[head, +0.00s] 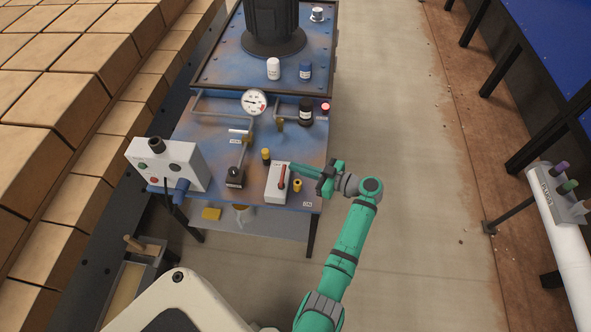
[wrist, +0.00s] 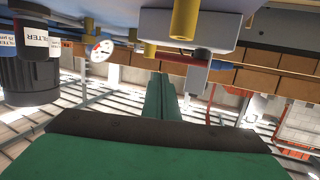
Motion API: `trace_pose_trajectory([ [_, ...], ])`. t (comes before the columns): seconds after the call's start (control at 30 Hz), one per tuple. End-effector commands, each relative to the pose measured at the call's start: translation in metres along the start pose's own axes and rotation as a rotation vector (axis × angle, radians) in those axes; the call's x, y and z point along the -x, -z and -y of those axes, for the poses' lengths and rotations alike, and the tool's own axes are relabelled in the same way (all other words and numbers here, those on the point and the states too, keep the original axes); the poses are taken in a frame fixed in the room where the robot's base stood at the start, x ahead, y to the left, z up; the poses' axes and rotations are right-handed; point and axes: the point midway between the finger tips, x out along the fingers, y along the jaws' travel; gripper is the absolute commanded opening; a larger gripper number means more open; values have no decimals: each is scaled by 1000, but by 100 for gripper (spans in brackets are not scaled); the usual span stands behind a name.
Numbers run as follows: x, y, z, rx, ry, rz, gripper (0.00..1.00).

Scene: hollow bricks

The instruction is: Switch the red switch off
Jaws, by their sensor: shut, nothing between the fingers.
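The red switch (head: 282,177) is a red lever on the side of a pale grey box (head: 276,190) at the front right of the blue worktable. The lever stands roughly upright, leaning slightly. My green gripper (head: 293,167) comes in from the right, with its shut, empty fingertips close to the lever's upper part. I cannot tell whether they touch.
Yellow-capped posts (head: 297,185) stand beside the switch box. A white control box (head: 168,163) is on the left, and a black valve base (head: 235,178) sits between. A gauge (head: 255,102) and a dark bottle (head: 306,112) are behind. The floor right of the table is clear.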

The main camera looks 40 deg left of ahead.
Motion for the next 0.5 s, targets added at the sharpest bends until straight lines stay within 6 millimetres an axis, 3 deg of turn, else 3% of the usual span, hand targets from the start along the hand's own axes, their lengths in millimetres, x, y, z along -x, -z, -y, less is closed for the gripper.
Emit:
trace_pose_trajectory([
  [0.07,11,12,-2,4,-2,0,0],
  [0.5,90,12,-31,0,-3,0,0],
])
